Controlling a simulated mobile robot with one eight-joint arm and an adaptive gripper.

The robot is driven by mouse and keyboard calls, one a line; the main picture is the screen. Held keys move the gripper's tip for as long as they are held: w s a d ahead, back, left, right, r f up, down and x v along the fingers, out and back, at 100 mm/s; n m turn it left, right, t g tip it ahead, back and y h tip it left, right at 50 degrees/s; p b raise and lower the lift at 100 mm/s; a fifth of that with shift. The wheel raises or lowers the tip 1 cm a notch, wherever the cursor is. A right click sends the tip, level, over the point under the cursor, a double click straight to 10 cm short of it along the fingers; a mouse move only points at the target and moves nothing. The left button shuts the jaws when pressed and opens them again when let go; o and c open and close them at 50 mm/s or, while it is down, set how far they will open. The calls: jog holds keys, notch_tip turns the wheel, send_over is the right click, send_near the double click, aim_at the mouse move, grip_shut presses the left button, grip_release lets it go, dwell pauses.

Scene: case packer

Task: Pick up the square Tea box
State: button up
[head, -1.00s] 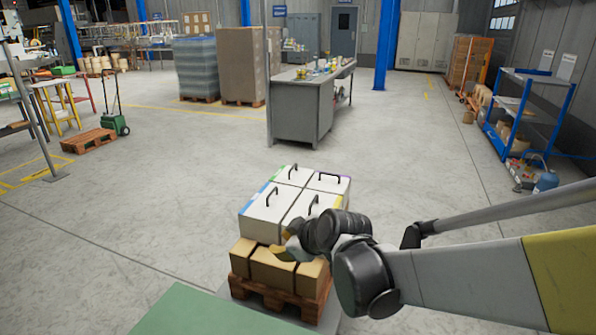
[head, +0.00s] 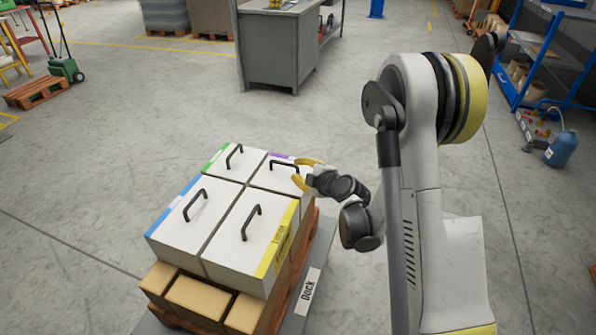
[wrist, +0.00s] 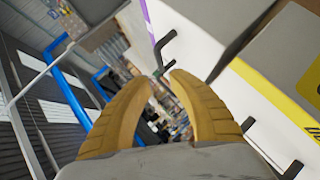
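White boxes with black handles stand in a two-by-two block on cardboard boxes. Their edge strips are green (head: 225,160), purple (head: 270,178), blue (head: 190,212) and yellow (head: 250,235). I cannot read which one is marked Tea. My gripper (head: 300,173) is at the right side of the purple-strip box, beside its handle (head: 284,164). In the wrist view, the yellow fingers of my gripper (wrist: 161,77) are apart with nothing held between them. The purple-strip box's handle (wrist: 166,46) shows just past the fingertips; contact is unclear.
Brown cardboard boxes (head: 199,297) lie under the white boxes on a wooden pallet. A grey plate marked Dock (head: 307,291) edges the pallet. The yellow-strip box's handle (wrist: 292,170) shows at lower right in the wrist view.

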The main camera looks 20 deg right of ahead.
aim_at(285, 164)
jog(key=p+x, duration=0.2)
jog(key=x, duration=0.3)
jog(key=shift+a+p, duration=0.1)
jog(key=shift+p, duration=0.2)
jog(key=b+x, duration=0.1)
jog(key=x, duration=0.1)
jog(key=b+x, duration=0.1)
jog(key=x, duration=0.2)
jog(key=shift+f+b, duration=0.3)
jog(key=shift+b, duration=0.05)
jog(key=shift+w, duration=0.3)
jog(key=shift+r, duration=0.1)
grip_shut()
